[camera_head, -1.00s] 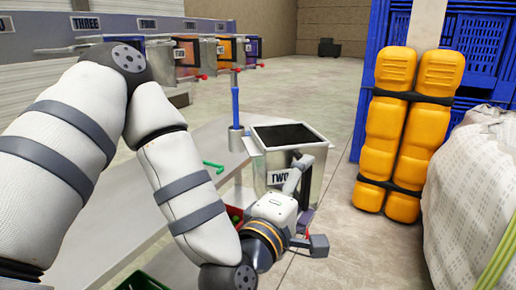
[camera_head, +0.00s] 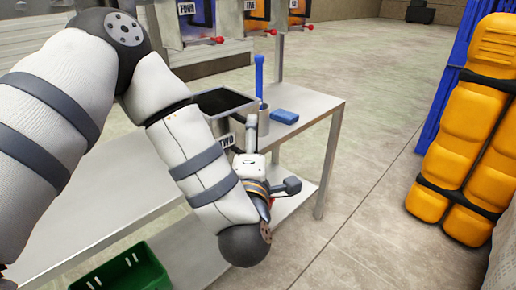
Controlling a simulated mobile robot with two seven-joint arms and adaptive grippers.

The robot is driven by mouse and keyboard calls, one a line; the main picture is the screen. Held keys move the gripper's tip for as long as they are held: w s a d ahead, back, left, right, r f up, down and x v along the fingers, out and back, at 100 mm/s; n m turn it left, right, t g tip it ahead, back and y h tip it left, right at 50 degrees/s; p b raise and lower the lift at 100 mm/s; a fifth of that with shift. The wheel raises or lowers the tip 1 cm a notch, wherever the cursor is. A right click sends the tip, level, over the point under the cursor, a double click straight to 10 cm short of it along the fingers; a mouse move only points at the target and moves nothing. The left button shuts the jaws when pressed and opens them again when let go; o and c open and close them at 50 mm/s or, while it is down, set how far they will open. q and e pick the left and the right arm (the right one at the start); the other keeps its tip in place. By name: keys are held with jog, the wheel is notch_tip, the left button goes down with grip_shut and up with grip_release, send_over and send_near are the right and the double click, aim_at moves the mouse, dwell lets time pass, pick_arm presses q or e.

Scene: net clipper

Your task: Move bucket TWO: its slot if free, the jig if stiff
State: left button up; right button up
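Bucket TWO (camera_head: 224,102) is a grey metal bucket with a dark opening and a "TWO" label (camera_head: 226,141). It appears over the bench, beside a blue-handled tool, partly hidden by my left forearm. I cannot tell whether it touches the bench top. My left gripper (camera_head: 250,140) is at the labelled front of the bucket and appears shut on it; the exact grip is hard to see. Rack slots along the back show a "FOUR" label (camera_head: 187,9) and several hanging buckets, cut off by the top edge. I cannot make out a slot for TWO or the jig. My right gripper is out of view.
The blue-handled tool (camera_head: 259,75) stands in a grey cup (camera_head: 263,120) by a blue block (camera_head: 285,116) on the metal bench (camera_head: 320,104). A green crate (camera_head: 125,272) is low at the front. Orange padding (camera_head: 465,130) stands at right. Floor right of the bench is clear.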

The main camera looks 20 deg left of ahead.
pick_arm(q)
jog(key=w+a+b, duration=0.1)
jog(key=w+a, duration=0.4)
jog(key=a, duration=0.7)
jog(key=shift+w+a+f, duration=0.15)
jog(key=shift+w+f, duration=0.05)
jog(key=shift+f, duration=0.1)
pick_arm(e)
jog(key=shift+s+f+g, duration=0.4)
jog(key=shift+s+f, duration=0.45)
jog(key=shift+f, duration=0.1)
pick_arm(q)
jog(key=shift+f, duration=0.2)
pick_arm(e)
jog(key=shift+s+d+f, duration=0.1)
